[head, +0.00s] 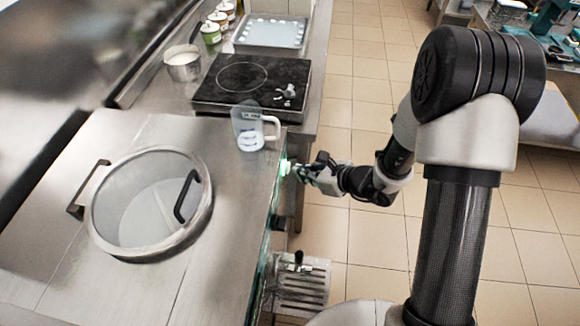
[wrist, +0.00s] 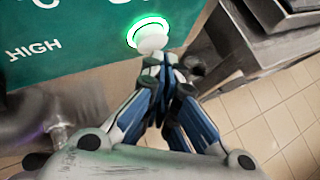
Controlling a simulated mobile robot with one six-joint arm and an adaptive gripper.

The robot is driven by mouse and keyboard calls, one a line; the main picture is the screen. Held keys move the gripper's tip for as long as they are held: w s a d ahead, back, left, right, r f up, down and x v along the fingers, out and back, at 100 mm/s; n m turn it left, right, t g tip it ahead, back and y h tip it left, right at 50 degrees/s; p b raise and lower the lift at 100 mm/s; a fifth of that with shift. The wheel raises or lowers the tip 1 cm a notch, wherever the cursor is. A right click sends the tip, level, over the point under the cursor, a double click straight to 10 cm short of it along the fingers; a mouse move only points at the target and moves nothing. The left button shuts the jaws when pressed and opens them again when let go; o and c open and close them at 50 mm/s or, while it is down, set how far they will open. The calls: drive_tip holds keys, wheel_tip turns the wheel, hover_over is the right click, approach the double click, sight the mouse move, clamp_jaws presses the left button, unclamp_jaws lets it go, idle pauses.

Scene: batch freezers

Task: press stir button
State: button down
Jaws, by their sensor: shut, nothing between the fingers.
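The batch freezer's green front panel (wrist: 85,38) fills the upper left of the wrist view, with the word HIGH on it. A round white button with a lit green ring (wrist: 148,30) sits on this panel. My gripper (wrist: 165,62) is shut and empty, its fingertips right at the button's lower edge and overlapping it in the picture; I cannot tell whether they touch. In the head view my gripper (head: 300,172) is at the machine's right side, next to a green glow (head: 285,168). The button's label is not readable.
The freezer top (head: 110,135) carries a round clear lid (head: 150,200) with a black handle. A clear measuring jug (head: 250,128) stands near its back right corner. A black cooktop (head: 250,82) lies behind. A drip tray (head: 303,280) juts out below. Tiled floor is free to the right.

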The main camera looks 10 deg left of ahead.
drive_tip(key=d, duration=0.5)
drive_tip(key=shift+s+r, duration=0.1)
idle(0.5)
drive_tip(key=s+a+r+n+g, duration=0.1)
drive_tip(key=s+r+n+g, duration=0.1)
drive_tip(key=s+r+n, duration=0.6)
drive_tip(key=s+a+r+n+g, duration=0.2)
drive_tip(key=s+r+n, duration=0.35)
drive_tip(key=r, duration=0.45)
drive_tip(key=s+d+r+n+t+h, duration=0.1)
drive_tip(key=s+d+r+n+h, duration=0.2)
drive_tip(key=d, duration=0.4)
drive_tip(key=s+d+r+n+t+h, duration=0.1)
drive_tip(key=s+d+r+n+h, duration=0.3)
drive_tip(key=s+d+n+h, duration=0.2)
drive_tip(key=shift+s+d+n+t, duration=0.4)
drive_tip(key=shift+s+d+n, duration=0.35)
drive_tip(key=shift+s+n, duration=0.3)
drive_tip(key=shift+a, duration=0.2)
